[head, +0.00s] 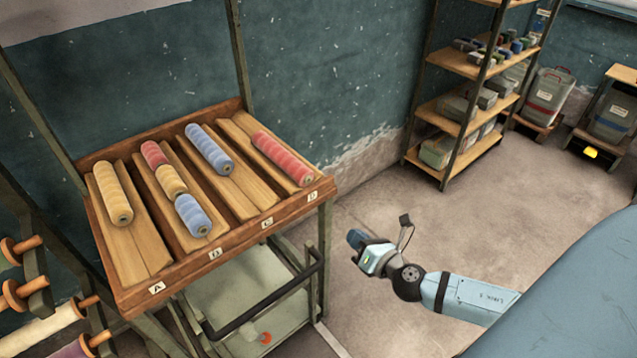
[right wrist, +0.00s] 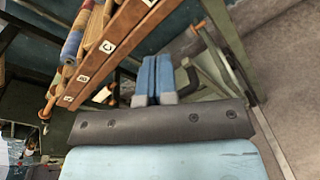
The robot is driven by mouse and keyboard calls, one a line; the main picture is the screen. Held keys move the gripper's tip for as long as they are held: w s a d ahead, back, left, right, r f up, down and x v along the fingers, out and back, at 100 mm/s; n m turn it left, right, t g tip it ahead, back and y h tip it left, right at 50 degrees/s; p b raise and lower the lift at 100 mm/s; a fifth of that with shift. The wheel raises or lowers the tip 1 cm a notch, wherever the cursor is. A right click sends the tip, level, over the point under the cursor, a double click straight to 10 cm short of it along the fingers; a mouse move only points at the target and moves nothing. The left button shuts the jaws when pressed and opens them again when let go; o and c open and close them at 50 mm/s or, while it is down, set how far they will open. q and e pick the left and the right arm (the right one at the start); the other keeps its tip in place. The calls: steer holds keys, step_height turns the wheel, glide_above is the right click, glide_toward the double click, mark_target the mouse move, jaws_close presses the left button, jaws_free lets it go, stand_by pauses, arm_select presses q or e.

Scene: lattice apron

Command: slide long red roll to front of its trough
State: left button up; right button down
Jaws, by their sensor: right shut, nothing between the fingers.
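The long red roll (head: 282,158) lies in the rightmost trough (head: 240,124) of the wooden rack, behind the label that looks like D. Its near end is close to the front rail, with bare trough behind its far end; I cannot tell whether it touches the rail. My right gripper (head: 356,239) is in front of the rack and to the right, apart from the roll. In the right wrist view its two blue fingers (right wrist: 154,80) are together and empty, and the long red roll is not clearly visible there. My left gripper is not in view.
Other troughs hold a long yellow roll (head: 113,193), a long blue roll (head: 209,150), and short red, yellow and blue rolls (head: 191,216) in one line. The rack's wooden front rail (head: 240,240) has a dark handle bar (head: 262,302) below.

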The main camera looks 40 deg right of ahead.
step_height(320, 180, up, 4)
steer(key=w+d+n+t+y, duration=0.1)
steer(key=w+d+n+y, duration=0.15)
steer(key=n, duration=0.45)
steer(key=p, duration=0.3)
glide_toward(310, 180)
steer(key=shift+n+h, duration=0.3)
steer(key=shift+h, duration=0.15)
steer(key=w, duration=0.3)
steer(key=w+a, duration=0.1)
steer(key=w, duration=0.2)
steer(key=shift+a, duration=0.25)
steer(key=shift+w+f, duration=0.1)
steer(key=shift+w, duration=0.6)
